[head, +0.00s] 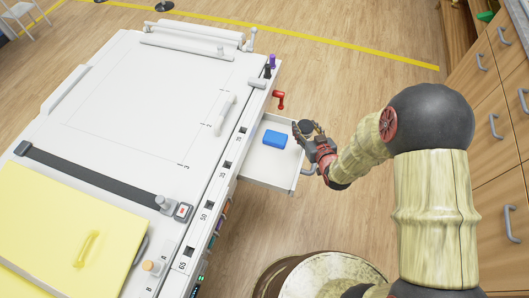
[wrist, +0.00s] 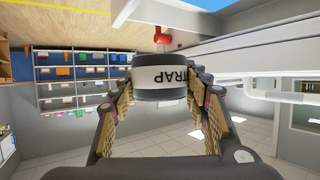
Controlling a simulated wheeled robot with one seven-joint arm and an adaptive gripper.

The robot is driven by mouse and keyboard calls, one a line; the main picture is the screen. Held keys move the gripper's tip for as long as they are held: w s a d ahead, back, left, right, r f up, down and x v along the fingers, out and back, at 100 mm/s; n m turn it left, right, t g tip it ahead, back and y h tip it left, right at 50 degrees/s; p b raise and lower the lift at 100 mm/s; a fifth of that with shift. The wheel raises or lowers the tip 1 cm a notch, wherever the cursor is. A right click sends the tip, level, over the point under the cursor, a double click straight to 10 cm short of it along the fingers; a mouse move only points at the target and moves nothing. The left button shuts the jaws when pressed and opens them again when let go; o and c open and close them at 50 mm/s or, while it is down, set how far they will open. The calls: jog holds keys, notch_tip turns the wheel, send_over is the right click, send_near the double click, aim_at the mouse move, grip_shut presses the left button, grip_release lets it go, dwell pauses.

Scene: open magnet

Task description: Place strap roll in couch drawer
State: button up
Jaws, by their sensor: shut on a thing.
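The strap roll (wrist: 160,77) is a dark roll with a white band whose printed letters appear upside down. My gripper (wrist: 160,88) is shut on it, one finger at each side in the wrist view. In the head view, my gripper (head: 311,137) holds the dark roll (head: 304,128) at the outer right end of the open couch drawer (head: 262,171). The roll appears above the drawer's front end; its exact height is hard to tell. The white drawer is pulled out from the couch side, and a blue block (head: 275,140) lies inside it. The drawer floor in front of the block is bare.
The white couch (head: 150,90) fills the left, with a dark strap (head: 90,175) across it and a yellow pad (head: 60,230). A red crank (head: 279,99) sticks out just behind the drawer. Wooden cabinets (head: 490,90) stand at right. A round stool (head: 335,278) is at the bottom.

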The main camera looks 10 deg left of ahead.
jog(key=b, duration=0.2)
send_over(267, 160)
jog(key=w+d, duration=0.3)
jog(key=d, duration=0.1)
notch_tip(267, 160, down, 4)
jog(key=f, duration=0.1)
jog(key=s+a+f+b, duration=0.1)
jog(key=f, duration=0.1)
jog(key=s+a+f, duration=0.1)
jog(key=shift+a+f+b, duration=0.2)
jog(key=shift+a+b, duration=0.05)
jog(key=shift+b, duration=0.05)
jog(key=shift+s+a+f, duration=0.25)
jog(key=shift+a+f, duration=0.25)
jog(key=shift+f, duration=0.05)
jog(key=shift+s+a+f+b, duration=0.1)
jog(key=shift+f+b, duration=0.45)
jog(key=shift+f, duration=0.35)
jog(key=shift+s+a+f+b, duration=0.1)
jog(key=shift+f+b, duration=0.4)
jog(key=shift+f, duration=0.4)
jog(key=shift+f, duration=0.15)
jog(key=o, duration=1.1)
